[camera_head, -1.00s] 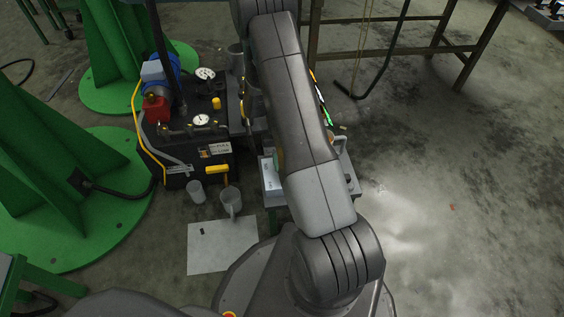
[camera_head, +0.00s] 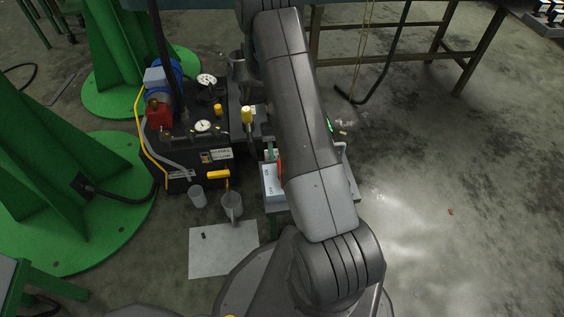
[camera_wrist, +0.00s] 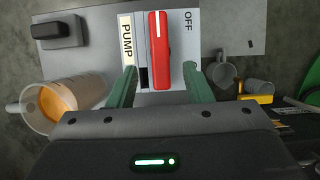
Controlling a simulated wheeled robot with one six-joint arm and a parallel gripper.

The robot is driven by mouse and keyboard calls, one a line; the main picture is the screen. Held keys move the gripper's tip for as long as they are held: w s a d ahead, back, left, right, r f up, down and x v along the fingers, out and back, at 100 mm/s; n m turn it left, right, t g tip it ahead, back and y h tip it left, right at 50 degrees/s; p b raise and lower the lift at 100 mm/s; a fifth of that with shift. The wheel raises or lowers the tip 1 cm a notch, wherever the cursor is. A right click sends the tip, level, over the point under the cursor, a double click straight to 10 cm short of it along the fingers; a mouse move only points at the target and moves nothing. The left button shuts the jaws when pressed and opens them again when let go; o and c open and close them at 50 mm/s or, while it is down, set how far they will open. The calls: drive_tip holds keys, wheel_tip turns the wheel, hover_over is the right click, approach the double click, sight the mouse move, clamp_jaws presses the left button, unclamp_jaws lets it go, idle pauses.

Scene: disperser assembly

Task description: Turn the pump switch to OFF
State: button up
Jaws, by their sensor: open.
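The pump switch (camera_wrist: 160,45) is a red bar on a white panel (camera_wrist: 178,20) in the wrist view. It lies lengthwise up the picture, between the printed word PUMP at left and OFF at right. My gripper (camera_wrist: 159,68) is open, with one green finger on each side of the switch's near end and a visible gap on both sides. In the head view my arm hides most of the gripper. The white switch box (camera_head: 272,187) shows there beside the arm.
A beaker with orange liquid (camera_wrist: 62,102) stands left of the panel in the wrist view. A black pump unit with gauges (camera_head: 203,126), a clear cup (camera_head: 197,197) and a jug (camera_head: 232,206) stand left of my arm in the head view.

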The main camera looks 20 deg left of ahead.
drive_tip(key=p+v, duration=0.1)
drive_tip(key=v, duration=0.6)
drive_tip(key=shift+r+p, duration=0.25)
drive_tip(key=shift+p, duration=0.05)
drive_tip(key=b+x, duration=0.4)
drive_tip(key=x, duration=0.9)
drive_tip(key=shift+s+f, duration=0.1)
drive_tip(key=shift+f, duration=0.3)
drive_tip(key=shift+r, duration=0.1)
